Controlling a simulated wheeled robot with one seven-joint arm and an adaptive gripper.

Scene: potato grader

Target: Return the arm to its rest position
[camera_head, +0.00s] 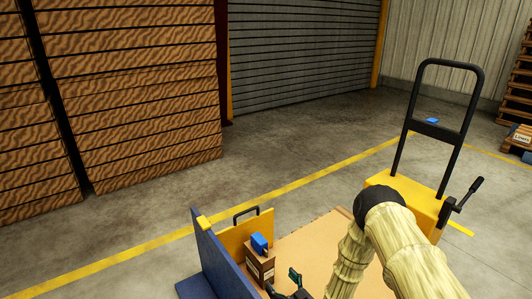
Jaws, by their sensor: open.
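My arm, in a pale ribbed cover with a dark joint, reaches in from the lower right of the head view. My gripper (284,284) is at the bottom edge, partly cut off by the frame. Its dark fingers are apart, with nothing seen between them. It is just in front of a small brown box (260,267) with a blue object (259,242) on top. I cannot tell whether the gripper touches the box.
A tan surface (310,246) lies under the arm, bordered by a blue panel (216,254) and a yellow panel (236,233). A yellow trolley with a black handle (445,64) stands to the right. Stacked wooden crates (140,90) fill the left. Open floor (290,140) lies beyond.

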